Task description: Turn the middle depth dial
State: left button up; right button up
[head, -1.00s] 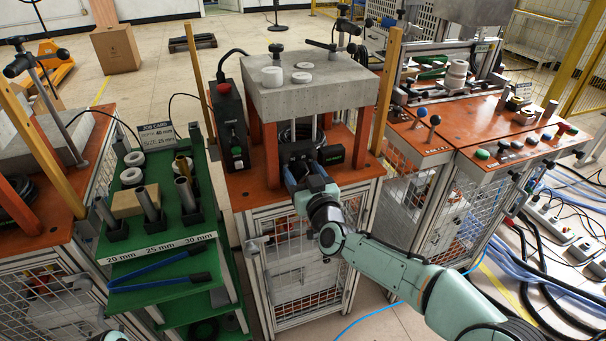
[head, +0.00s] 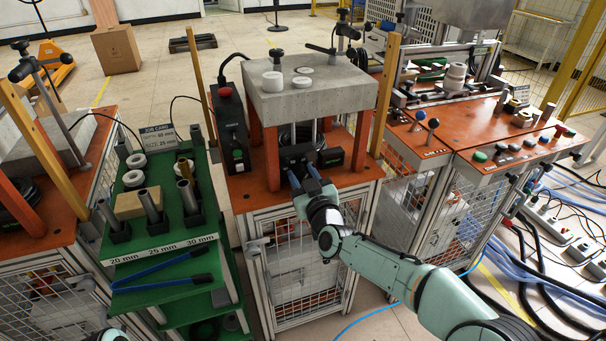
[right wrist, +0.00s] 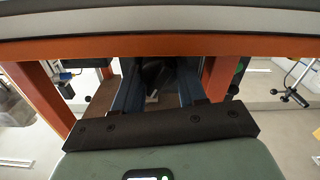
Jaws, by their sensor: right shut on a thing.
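The middle station has a grey concrete slab (head: 312,90) on orange posts above an orange top (head: 240,182). My right gripper (head: 303,176) reaches in from the front, under the slab. Its blue fingers point at a dark unit (head: 331,157) there. In the right wrist view, my right gripper (right wrist: 157,88) has its two fingers on either side of a dark part (right wrist: 154,72), where the middle depth dial appears to be. The dial's outline and any marking on it are too dark and covered to make out.
A black control box (head: 232,130) with a red button stands left of the slab. A green shelf cart (head: 135,243) with metal tubes and a job card (head: 159,138) is further left. Another orange bench (head: 495,135) with knobs stands right. Orange posts flank my right gripper closely.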

jog(key=n+p, duration=0.1)
jog(key=n, duration=0.2)
jog(key=shift+a, duration=0.1)
jog(key=shift+n+p, duration=0.3)
jog(key=shift+p, duration=0.05)
pick_arm(q)
jog(key=shift+t, duration=0.4)
jog(key=shift+w+d+r, duration=0.2)
jog(key=shift+w+r, duration=0.1)
jog(key=shift+r, duration=0.35)
jog(key=shift+w+d+r, duration=0.25)
jog(key=shift+r, duration=0.45)
jog(key=shift+w+d+r, duration=0.2)
jog(key=shift+w+r, duration=0.1)
jog(key=shift+r, duration=0.35)
pick_arm(e)
jog(key=shift+n, duration=0.7)
jog(key=shift+f, duration=0.1)
jog(key=o, duration=1.1)
jog(key=shift+c, duration=0.2)
